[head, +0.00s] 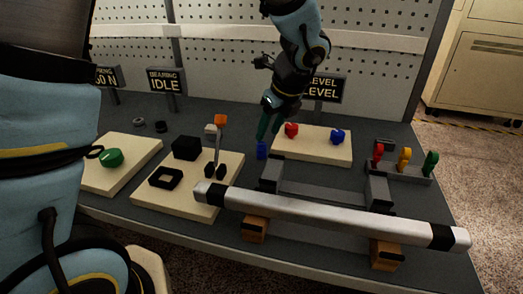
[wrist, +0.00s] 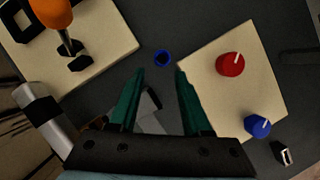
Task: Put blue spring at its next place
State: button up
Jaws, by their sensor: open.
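The blue spring (head: 261,150) is a small upright blue cylinder on the dark table, beside the left edge of the pale board with the red and blue knobs. My gripper (head: 268,136) is above the table near the spring. I cannot tell the exact height gap.
The pale board (head: 312,155) bears a red knob (head: 291,130) and a blue knob (head: 338,137). A lever with an orange knob (head: 220,119) stands to the left. A silver roller (head: 330,217) lies across the front. A rack at right holds red, orange and green pieces (head: 404,158).

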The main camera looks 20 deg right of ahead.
aim_at(262, 143)
jog(key=shift+w+p+x, duration=0.2)
jog(key=shift+p+x, duration=0.1)
jog(key=shift+x, duration=1.45)
jog(key=shift+w+p+x, duration=0.2)
jog(key=shift+p+x, duration=0.05)
jog(key=shift+x, duration=1.5)
jog(key=shift+d+r, duration=0.1)
jog(key=shift+r, duration=0.05)
grip_shut()
